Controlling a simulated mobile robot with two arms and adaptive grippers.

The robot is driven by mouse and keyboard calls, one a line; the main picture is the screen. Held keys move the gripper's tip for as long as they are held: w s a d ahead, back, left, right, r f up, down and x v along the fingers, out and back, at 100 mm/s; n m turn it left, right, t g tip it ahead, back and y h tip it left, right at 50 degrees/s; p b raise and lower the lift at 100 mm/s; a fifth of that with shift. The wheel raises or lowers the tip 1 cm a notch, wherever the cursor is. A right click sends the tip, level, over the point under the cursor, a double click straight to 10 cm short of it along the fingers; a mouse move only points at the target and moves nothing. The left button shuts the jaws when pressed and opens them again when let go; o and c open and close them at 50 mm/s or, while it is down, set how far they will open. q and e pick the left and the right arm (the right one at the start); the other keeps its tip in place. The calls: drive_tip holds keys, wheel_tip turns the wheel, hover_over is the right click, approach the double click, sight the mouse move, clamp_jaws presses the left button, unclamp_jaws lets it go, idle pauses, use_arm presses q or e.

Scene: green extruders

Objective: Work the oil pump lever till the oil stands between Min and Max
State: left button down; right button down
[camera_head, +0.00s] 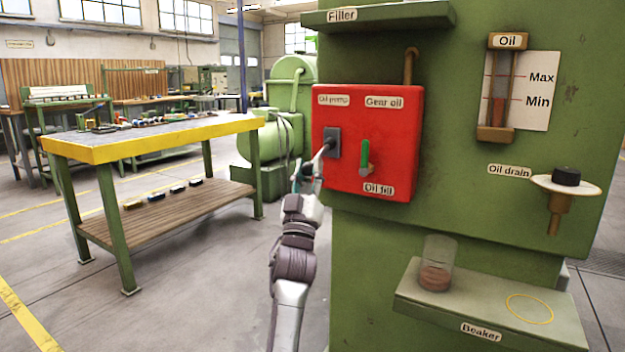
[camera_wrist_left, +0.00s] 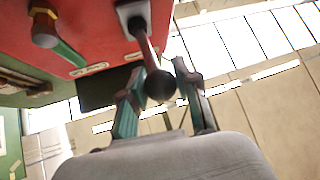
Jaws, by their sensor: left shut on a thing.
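The red oil pump box (camera_head: 345,185) is fixed to the green machine. Its pump lever (camera_head: 325,147) sticks out of a dark plate toward the lower left and ends in a dark ball knob (camera_wrist_left: 160,85) in the left wrist view. My left gripper (camera_head: 308,172) is shut on the knob, with a finger on either side. The oil gauge (camera_head: 499,110) is a glass tube in brown fittings before a card marked Max and Min. Reddish oil stands in its lower part, its top close to the Min line; the exact level is hard to tell. My right gripper is not in view.
A green valve handle (camera_head: 365,158) is right of the lever on the box. A glass beaker (camera_head: 437,265) with some brownish liquid stands on the lower shelf (camera_head: 490,310). The oil drain (camera_head: 566,180) is at right. A yellow-edged workbench (camera_head: 150,148) stands at left, with clear floor between.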

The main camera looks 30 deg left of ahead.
use_arm(q)
drive_tip(key=shift+w+f+n+y+b, duration=0.15)
drive_tip(key=shift+f+n+y+b, duration=0.3)
drive_tip(key=shift+b, duration=0.7)
drive_tip(key=c, duration=0.8)
unclamp_jaws()
drive_tip(key=v, duration=1.2)
drive_tip(key=shift+w+f, duration=0.15)
drive_tip(key=shift+f, duration=0.05)
